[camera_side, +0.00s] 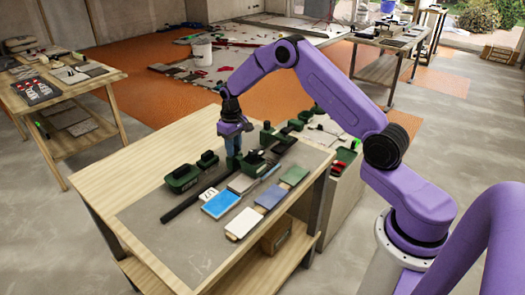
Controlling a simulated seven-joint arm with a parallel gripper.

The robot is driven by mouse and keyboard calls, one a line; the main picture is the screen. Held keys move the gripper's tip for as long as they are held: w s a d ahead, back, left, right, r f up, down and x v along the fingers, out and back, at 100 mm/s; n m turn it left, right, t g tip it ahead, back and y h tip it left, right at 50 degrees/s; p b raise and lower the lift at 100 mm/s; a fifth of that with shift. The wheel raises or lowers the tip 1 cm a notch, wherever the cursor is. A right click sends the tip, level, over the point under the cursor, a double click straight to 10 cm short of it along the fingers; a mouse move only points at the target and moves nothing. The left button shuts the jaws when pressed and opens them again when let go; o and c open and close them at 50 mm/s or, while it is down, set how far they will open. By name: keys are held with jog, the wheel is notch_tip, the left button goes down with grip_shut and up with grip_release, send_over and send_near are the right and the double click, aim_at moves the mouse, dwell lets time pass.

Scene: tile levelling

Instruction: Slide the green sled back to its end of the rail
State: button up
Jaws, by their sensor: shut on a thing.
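The dark rail (180,208) runs diagonally across the grey work mat (170,245) on the wooden bench, from lower left to upper right. A green sled with a dark top (252,160) is on or against the rail near the middle of the bench. My gripper (235,164) points straight down at the sled's left side, shut on what looks like its handle. The fingertips and the exact grip are partly hidden and too small to make out.
Blue, white and grey tiles (221,204) lie in front of the rail. More green blocks (269,133) stand in a row toward the far right. The mat's lower left is clear.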

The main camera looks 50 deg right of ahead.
jog(key=shift+w+a+r, duration=0.1)
jog(key=shift+a, duration=13.15)
jog(key=o, duration=0.9)
jog(key=shift+c, duration=0.2)
notch_tip(320, 180, up, 7)
